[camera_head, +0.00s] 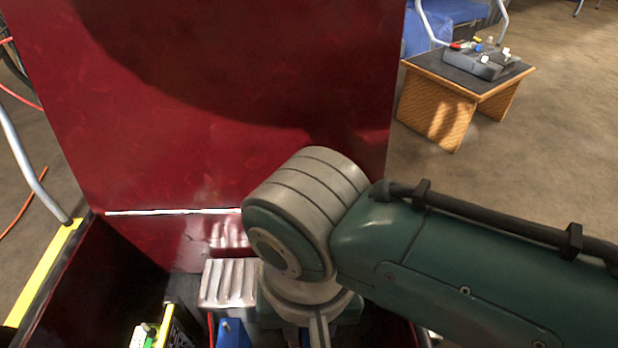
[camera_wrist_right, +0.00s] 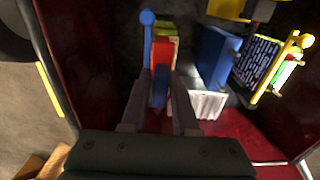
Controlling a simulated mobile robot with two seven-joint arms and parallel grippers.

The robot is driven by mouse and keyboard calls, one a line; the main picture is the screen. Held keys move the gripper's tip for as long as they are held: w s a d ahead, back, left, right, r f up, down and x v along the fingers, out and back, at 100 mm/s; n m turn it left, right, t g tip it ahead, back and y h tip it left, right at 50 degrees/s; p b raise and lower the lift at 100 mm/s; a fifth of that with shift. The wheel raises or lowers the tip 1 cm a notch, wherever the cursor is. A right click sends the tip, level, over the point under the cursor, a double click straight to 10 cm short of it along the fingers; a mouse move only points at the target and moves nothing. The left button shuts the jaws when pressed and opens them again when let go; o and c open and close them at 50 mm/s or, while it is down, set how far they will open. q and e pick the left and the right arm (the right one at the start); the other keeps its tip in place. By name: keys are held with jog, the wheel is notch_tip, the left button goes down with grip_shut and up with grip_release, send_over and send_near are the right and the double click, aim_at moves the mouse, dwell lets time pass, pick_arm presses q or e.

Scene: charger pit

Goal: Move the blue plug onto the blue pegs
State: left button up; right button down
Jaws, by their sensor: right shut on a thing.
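My right gripper (camera_wrist_right: 160,98) is pointed down into the red-walled box in the right wrist view. Its fingers are closed around a small blue piece, which I take to be the blue plug (camera_wrist_right: 160,88). Just beyond it are a red block (camera_wrist_right: 160,54) and a blue bar with a rounded end (camera_wrist_right: 147,35); I cannot tell whether the plug touches them. No blue pegs can be made out clearly. In the head view my right arm hides the gripper and plug. My left gripper is in neither view.
A blue block (camera_wrist_right: 218,56) and a board with a yellow edge (camera_wrist_right: 264,66) stand right of the gripper. A ribbed light-grey block (camera_head: 229,283) sits by the tall red panel (camera_head: 230,90). A wooden table (camera_head: 440,105) holds a grey device (camera_head: 485,63).

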jog(key=shift+f+b, duration=0.3)
jog(key=shift+f, duration=0.2)
jog(key=shift+f+b, duration=0.5)
jog(key=shift+f, duration=0.25)
jog(key=c, duration=0.6)
grip_release()
jog(key=shift+r, duration=0.2)
